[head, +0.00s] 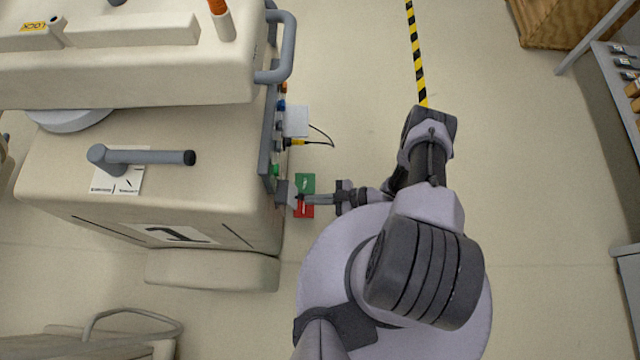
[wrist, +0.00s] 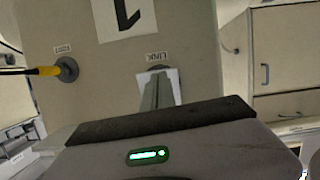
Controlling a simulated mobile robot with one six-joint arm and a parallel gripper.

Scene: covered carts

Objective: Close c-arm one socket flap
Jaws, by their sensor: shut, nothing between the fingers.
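The c-arm cart (head: 150,200) marked "1" stands at the left in the head view. Its right side carries a row of sockets. In the wrist view a small white flap (wrist: 173,84) stands at the socket labelled "LINK", partly hidden behind my fingers. My gripper (head: 299,200) is shut and empty, its fingertips close to the cart's right side near a grey block (head: 282,192). In the wrist view the shut fingers of my gripper (wrist: 158,74) overlap the flap. I cannot tell whether they touch it, or how far the flap stands open.
A yellow plug (wrist: 47,71) with a black cable sits in a socket left of the flap. A white box-like piece (head: 296,121) juts from the cart's side. A green and red marker (head: 304,183) lies below my fingers. Open floor (head: 520,180) is at the right, before a shelf (head: 605,100).

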